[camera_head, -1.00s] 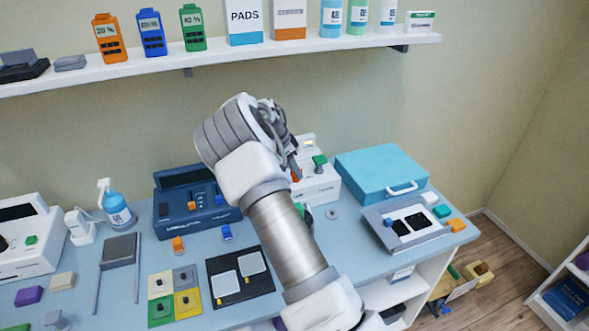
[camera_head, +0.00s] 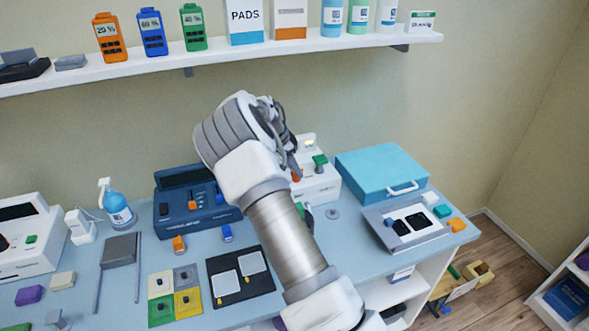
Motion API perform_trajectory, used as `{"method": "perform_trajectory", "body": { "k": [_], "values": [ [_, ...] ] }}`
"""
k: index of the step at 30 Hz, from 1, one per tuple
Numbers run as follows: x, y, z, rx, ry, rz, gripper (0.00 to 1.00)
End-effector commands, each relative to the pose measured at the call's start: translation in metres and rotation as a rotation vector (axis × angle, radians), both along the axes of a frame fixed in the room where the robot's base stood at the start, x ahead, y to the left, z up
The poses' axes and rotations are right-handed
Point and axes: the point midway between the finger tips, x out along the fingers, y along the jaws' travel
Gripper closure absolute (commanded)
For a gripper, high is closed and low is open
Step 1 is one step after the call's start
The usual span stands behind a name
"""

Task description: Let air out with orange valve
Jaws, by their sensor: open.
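A white device (camera_head: 322,184) stands at the back of the blue-grey table, with a green knob (camera_head: 320,160) on top. A small orange part (camera_head: 297,177), perhaps the orange valve, shows at its left side, mostly hidden behind my arm. My gripper (camera_head: 294,168) is beside this orange part, at the device's left edge. It is open, but my wrist covers much of it. I cannot tell whether its fingers touch the orange part.
A dark blue device (camera_head: 188,204) stands left of my arm. A turquoise case (camera_head: 380,172) and a grey tray unit (camera_head: 408,226) are on the right. A black mat with pads (camera_head: 240,292) lies in front. A shelf (camera_head: 300,50) with bottles and boxes runs above.

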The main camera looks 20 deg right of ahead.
Motion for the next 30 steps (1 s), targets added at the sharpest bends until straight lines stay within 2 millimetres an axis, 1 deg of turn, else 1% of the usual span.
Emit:
{"method": "perform_trajectory", "body": {
  "k": [5, 12, 18, 21, 24, 30],
  "values": [
    [-0.001, 0.014, 0.032, 0.002, -0.006, 0.001, 0.57],
    [-0.005, 0.036, 0.087, 0.001, -0.005, 0.002, 0.57],
    [-0.008, 0.052, 0.127, 0.002, -0.003, 0.002, 0.57],
    [-0.009, 0.058, 0.141, 0.0, -0.002, 0.002, 0.57],
    [-0.01, 0.061, 0.149, 0.001, -0.002, 0.001, 0.57],
    [-0.011, 0.064, 0.154, 0.001, -0.002, 0.0, 0.57]
  ]
}}
